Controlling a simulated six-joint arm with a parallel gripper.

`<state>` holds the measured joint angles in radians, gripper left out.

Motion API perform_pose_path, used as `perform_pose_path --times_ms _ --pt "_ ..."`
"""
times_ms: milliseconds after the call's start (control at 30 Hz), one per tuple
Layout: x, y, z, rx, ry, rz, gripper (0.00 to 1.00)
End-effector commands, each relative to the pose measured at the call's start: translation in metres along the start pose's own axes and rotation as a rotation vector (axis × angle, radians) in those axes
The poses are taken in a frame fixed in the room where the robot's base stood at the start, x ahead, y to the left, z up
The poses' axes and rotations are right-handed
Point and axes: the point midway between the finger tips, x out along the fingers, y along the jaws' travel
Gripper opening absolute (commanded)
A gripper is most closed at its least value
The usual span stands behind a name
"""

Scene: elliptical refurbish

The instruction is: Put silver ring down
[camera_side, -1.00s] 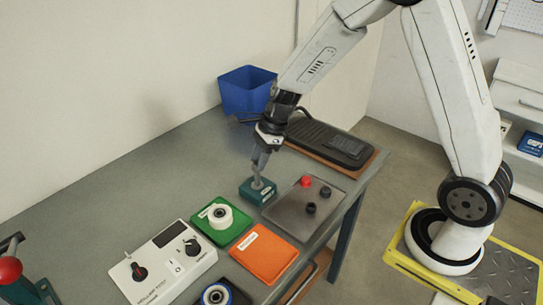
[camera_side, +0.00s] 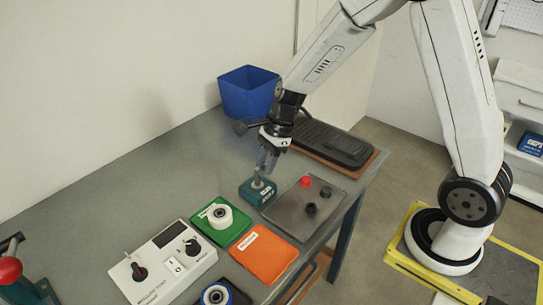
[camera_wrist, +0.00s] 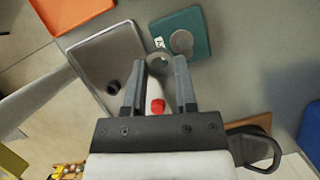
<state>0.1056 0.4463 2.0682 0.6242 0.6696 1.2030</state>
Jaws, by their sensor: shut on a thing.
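My gripper (camera_wrist: 158,80) is shut on a small silver ring (camera_wrist: 159,62), held between the fingertips in the wrist view. In the side view my gripper (camera_side: 266,168) is just above and behind the teal block (camera_side: 250,194), and the ring is too small to make out there. The teal block also shows in the wrist view (camera_wrist: 203,28), with a round grey post (camera_wrist: 181,42) on it. The ring appears beside the post in that view; its exact height above the block is unclear.
A metal tray (camera_side: 290,214) with a red knob (camera_side: 306,181) and black knobs lies right of the block. An orange mat (camera_side: 262,258), a green mat (camera_side: 236,233) with a white roll, and a white control box (camera_side: 150,280) lie nearer. A blue bin (camera_side: 246,95) stands behind.

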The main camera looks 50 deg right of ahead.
Motion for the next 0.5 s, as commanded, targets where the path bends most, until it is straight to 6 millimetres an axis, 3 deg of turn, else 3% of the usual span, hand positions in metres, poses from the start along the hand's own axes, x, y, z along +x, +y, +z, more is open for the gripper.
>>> perform_pose_path --times_ms 500 --pt "0.006 0.096 -0.012 -0.493 -0.005 0.202 0.00"
